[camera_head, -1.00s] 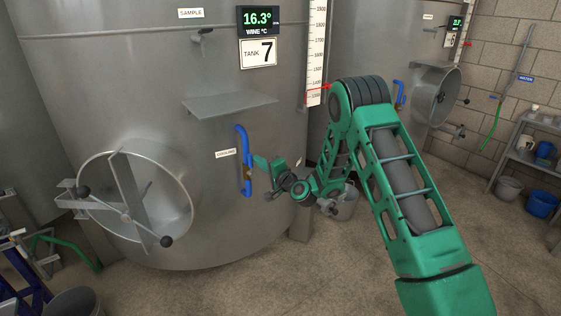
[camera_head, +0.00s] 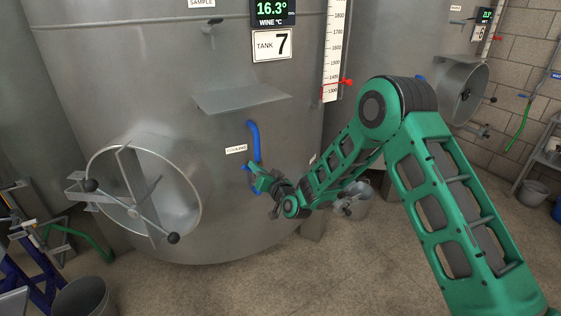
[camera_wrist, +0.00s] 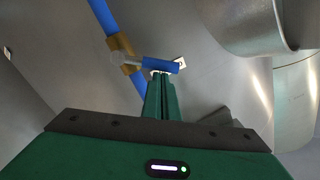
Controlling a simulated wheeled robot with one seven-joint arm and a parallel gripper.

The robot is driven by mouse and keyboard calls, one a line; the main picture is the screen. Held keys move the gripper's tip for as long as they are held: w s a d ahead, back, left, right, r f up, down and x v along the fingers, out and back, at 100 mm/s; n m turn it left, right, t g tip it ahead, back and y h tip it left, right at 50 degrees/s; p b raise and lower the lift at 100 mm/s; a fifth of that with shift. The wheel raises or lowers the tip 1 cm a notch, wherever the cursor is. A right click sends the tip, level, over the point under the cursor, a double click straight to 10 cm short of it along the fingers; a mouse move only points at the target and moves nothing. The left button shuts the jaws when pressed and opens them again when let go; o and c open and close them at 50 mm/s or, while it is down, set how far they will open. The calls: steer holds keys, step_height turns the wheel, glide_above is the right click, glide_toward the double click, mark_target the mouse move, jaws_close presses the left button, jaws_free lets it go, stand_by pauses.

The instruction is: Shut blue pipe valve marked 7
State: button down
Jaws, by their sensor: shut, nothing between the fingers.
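The blue pipe (camera_head: 254,142) runs down the front of the grey tank with the TANK 7 sign (camera_head: 272,45). The pipe also shows in the wrist view (camera_wrist: 104,16), with a brass valve body (camera_wrist: 122,54) on it. A lever with a blue grip (camera_wrist: 161,66) sticks out to the right from the brass body, at an angle across the pipe. My gripper (camera_wrist: 162,80) is shut and empty, its fingertips at the blue grip; I cannot tell whether they touch. In the head view my gripper (camera_head: 257,173) hides most of the valve.
A COOLING label (camera_head: 236,149) is left of the pipe. A grey shelf (camera_head: 242,97) juts out above it. A round hatch with a handwheel (camera_head: 133,210) protrudes at left.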

steer(key=shift+s+a+f+n+h, duration=0.1)
steer(key=shift+s+a+f+n, duration=0.2)
steer(key=shift+f+n, duration=0.55)
steer(key=shift+s+a+f+n+h, duration=0.1)
steer(key=shift+s+a+f+n, duration=0.25)
steer(key=shift+n, duration=0.95)
steer(key=shift+s+a+f+n+h, duration=0.15)
steer(key=shift+a+f+n, duration=0.15)
steer(key=shift+f+n, duration=0.6)
steer(key=shift+n, duration=0.25)
steer(key=r, duration=0.4)
steer(key=shift+s+d+r, duration=0.2)
steer(key=shift+r, duration=0.05)
steer(key=v, duration=1)
steer(key=shift+f, duration=0.2)
steer(key=shift+d, duration=0.1)
